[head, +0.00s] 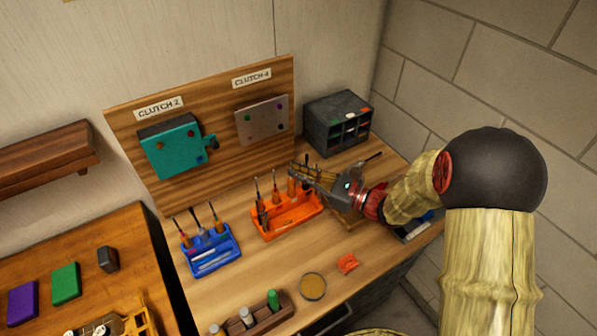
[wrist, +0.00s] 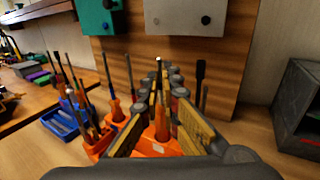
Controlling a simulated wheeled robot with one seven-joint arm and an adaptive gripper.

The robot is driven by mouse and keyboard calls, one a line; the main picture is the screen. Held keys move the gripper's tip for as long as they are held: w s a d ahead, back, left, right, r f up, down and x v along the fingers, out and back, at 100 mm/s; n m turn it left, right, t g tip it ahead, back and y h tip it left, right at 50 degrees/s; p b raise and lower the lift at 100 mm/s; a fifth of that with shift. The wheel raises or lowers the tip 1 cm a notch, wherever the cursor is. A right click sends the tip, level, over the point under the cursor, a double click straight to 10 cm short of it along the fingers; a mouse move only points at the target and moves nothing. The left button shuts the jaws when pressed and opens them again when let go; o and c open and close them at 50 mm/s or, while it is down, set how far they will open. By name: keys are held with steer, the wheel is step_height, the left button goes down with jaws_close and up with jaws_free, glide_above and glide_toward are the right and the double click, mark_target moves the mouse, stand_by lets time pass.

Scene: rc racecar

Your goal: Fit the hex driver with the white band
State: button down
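An orange rack (head: 290,222) on the bench holds several orange-handled drivers upright; it also shows in the wrist view (wrist: 152,148). My gripper (head: 297,171) is low over the right part of this rack. In the wrist view my gripper (wrist: 161,98) is open, with its fingers on either side of one orange-handled driver (wrist: 160,125), whose dark shaft points up. I cannot make out a white band on any driver. Another orange-handled driver (wrist: 116,110) stands just left of the fingers. The teal clutch-2 box (head: 172,150) and grey clutch-4 plate (head: 262,122) are on the upright wooden board.
A blue rack (head: 211,262) with several tools stands left of the orange rack. A dark drawer unit (head: 337,122) is at the back right. A round tin (head: 313,286), a small orange piece (head: 347,263) and a wooden holder (head: 262,315) are nearer the front edge.

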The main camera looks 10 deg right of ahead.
steer(key=shift+f+b, duration=0.6)
steer(key=shift+f, duration=0.4)
steer(key=c, duration=2)
jaws_free()
steer(key=shift+o, duration=0.2)
steer(key=v, duration=1.2)
